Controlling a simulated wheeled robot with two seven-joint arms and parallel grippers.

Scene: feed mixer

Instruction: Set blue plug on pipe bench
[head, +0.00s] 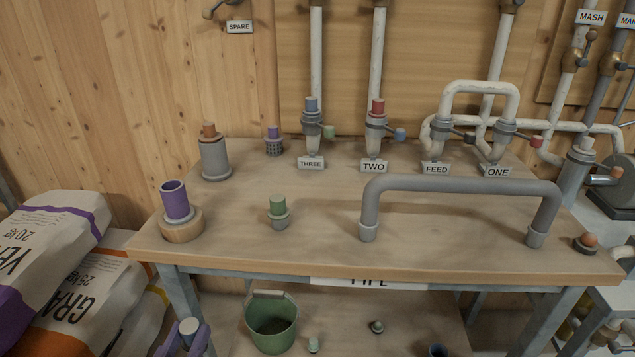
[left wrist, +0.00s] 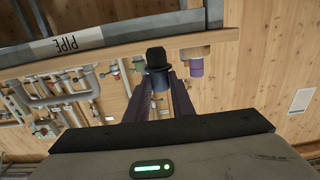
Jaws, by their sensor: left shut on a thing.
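The blue plug (left wrist: 158,80) is held between the purple fingers of my left gripper (left wrist: 155,100); its far end looks black in the left wrist view. In the head view my left gripper (head: 182,338) is at the bottom left, in front of and below the front edge of the pipe bench (head: 325,225). Only a pale blue-grey end of the plug (head: 190,327) shows there. The bench bears a partly hidden PIPE sign (head: 368,283) on its front edge. My right gripper is not in view.
A purple cup on a wooden ring (head: 182,228), a green-topped plug (head: 278,213) and a grey pipe arch (head: 460,185) stand on the bench. Clear top lies between the green one and the arch. A green bucket (head: 272,325) is below; feed sacks (head: 75,275) lie left.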

